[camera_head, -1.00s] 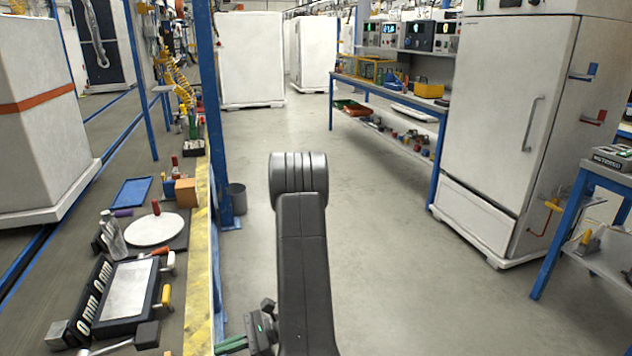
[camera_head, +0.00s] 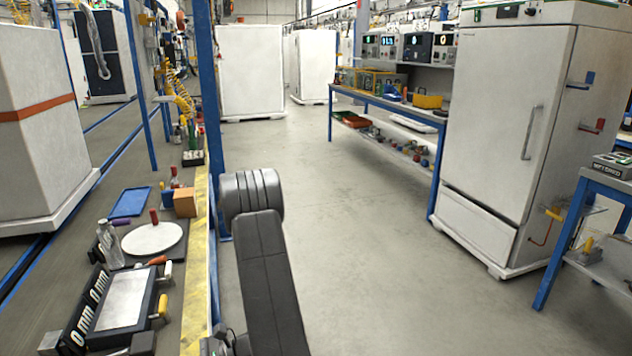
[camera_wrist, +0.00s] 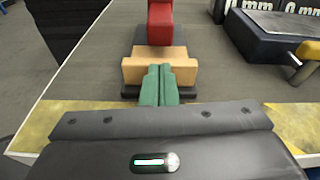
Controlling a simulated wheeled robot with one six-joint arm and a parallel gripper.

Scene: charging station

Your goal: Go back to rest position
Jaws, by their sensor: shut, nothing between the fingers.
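My gripper (camera_wrist: 160,84) shows in the wrist view as two green fingers closed together, with nothing between them. They point toward a tan block (camera_wrist: 134,70) on a dark base, over the bench's yellow edge strip. Whether the fingertips touch the block cannot be told. In the head view only a dark part of my wrist shows at the bottom edge, left of my dark arm, and the fingers are out of frame.
A red piece (camera_wrist: 160,22) stands behind the tan block. The bench (camera_head: 198,270) holds a framed panel (camera_head: 122,302), a clear bottle (camera_head: 109,245), a white disc (camera_head: 165,240) and a blue tray (camera_head: 130,201). A blue post (camera_head: 209,110) rises at the bench edge. The floor right of my arm is clear.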

